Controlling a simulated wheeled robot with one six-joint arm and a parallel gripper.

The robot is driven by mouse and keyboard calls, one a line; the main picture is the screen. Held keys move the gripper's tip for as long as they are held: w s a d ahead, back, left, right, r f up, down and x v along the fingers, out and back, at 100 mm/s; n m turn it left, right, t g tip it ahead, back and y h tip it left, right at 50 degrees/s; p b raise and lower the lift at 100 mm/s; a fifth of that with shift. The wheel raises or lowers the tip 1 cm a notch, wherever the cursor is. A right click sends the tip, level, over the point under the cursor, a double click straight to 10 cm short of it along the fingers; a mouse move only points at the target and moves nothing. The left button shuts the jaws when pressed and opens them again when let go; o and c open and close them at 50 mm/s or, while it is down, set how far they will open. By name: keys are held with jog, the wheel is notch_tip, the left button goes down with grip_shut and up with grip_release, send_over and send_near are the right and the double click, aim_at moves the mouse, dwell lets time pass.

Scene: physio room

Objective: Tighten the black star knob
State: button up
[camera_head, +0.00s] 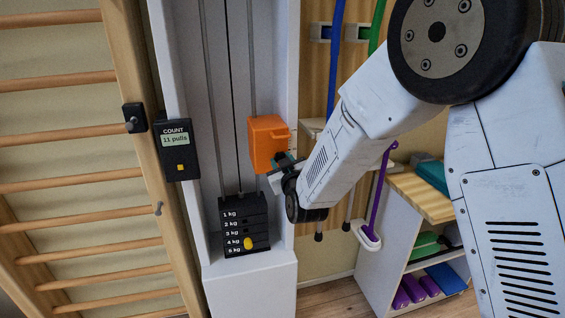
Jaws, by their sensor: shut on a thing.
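My gripper (284,164) is at the lower right side of an orange housing (266,143) on the white pulley column. Its jaws are shut on a small dark part there, which fits the black star knob. The fingers and wrist largely hide this part, so its star shape and how far it is screwed in cannot be told. The orange housing has a small lip on its right side and sits in front of the column's rods.
A weight stack (244,224) with a yellow pin (249,243) stands below. A counter (176,150) reading 11 pulls and a black bracket (134,118) are left, beside wooden wall bars (60,135).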

jog(key=shift+m, duration=16.1)
jog(key=o, duration=1)
jog(key=shift+c, duration=0.2)
